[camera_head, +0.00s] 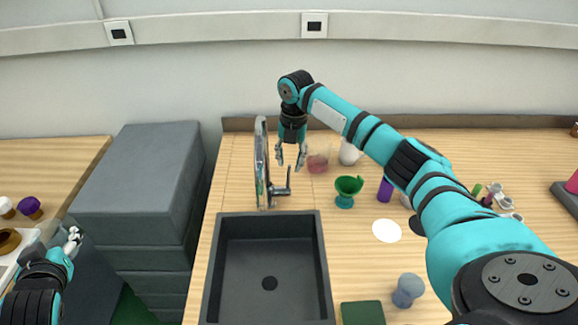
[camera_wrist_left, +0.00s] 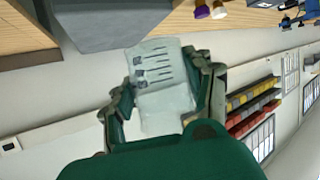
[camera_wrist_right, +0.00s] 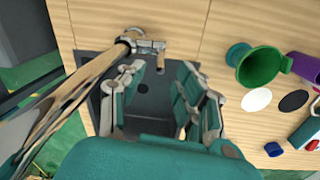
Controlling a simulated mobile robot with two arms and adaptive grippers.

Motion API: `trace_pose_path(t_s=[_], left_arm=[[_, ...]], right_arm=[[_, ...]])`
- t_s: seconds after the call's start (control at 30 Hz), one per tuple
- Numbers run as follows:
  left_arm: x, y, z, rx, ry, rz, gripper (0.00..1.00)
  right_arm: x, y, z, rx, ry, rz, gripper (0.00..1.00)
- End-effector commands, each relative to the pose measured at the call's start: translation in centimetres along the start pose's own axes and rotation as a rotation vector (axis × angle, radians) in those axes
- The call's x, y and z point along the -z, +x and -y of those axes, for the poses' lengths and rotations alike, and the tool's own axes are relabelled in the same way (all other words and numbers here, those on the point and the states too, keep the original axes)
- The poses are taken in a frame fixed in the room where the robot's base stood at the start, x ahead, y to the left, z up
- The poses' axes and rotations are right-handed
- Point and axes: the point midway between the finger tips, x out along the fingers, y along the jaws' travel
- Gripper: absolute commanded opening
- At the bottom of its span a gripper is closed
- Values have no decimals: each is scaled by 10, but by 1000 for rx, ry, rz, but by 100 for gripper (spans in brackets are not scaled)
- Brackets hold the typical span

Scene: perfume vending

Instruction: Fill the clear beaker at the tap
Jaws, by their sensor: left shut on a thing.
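The clear beaker (camera_wrist_left: 165,75) is see-through with dark graduation marks. My left gripper (camera_head: 73,240) is shut on it, with a finger on each side in the left wrist view; in the head view the beaker is hard to make out at the lower left. The tall chrome tap (camera_head: 261,165) stands at the back edge of the dark sink (camera_head: 225,270); its lever (camera_head: 281,190) points right. My right gripper (camera_head: 290,160) is open and empty, just right of the tap's upper part. The tap's lever (camera_wrist_right: 160,60) shows beyond its fingers in the right wrist view.
A glass with pink content (camera_head: 318,160), a white vessel (camera_head: 348,153), a green cup (camera_head: 347,188) and a purple item (camera_head: 385,189) stand right of the tap. A grey stepped block (camera_head: 145,170) stands between the left table and the sink counter. The sink basin is empty.

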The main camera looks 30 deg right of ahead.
Motion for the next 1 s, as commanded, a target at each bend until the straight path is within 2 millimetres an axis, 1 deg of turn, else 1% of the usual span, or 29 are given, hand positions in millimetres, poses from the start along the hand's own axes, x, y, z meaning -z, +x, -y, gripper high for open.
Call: trace_pose_path(t_s=[0.03, 0.1, 0.2, 0.3, 0.43, 0.63, 0.67, 0.9, 1.0], left_arm=[[5, -2, 0, 0, 0, 0, 28], [7, -3, 0, 0, 0, 0, 28], [9, -4, -1, 0, 0, 0, 28], [10, -4, -1, 0, 0, 0, 28], [11, -4, -1, 0, 0, 0, 28], [10, -4, -1, 0, 0, 0, 28], [10, -4, -1, 0, 0, 0, 28], [10, -4, -1, 0, 0, 0, 28], [10, -4, -1, 0, 0, 0, 28]], right_arm=[[1, 8, 0, 4, 0, -3, 34], [1, 19, 1, 3, 1, -2, 34], [0, 31, 0, 2, 2, -1, 34], [0, 39, 0, 2, 1, 0, 34], [0, 43, 0, 0, 0, 1, 34], [0, 44, 0, 0, 0, 1, 34], [0, 43, 0, 0, 0, 1, 31], [0, 43, 0, 1, 1, 1, 0], [0, 43, 0, 1, 1, 1, 0]])
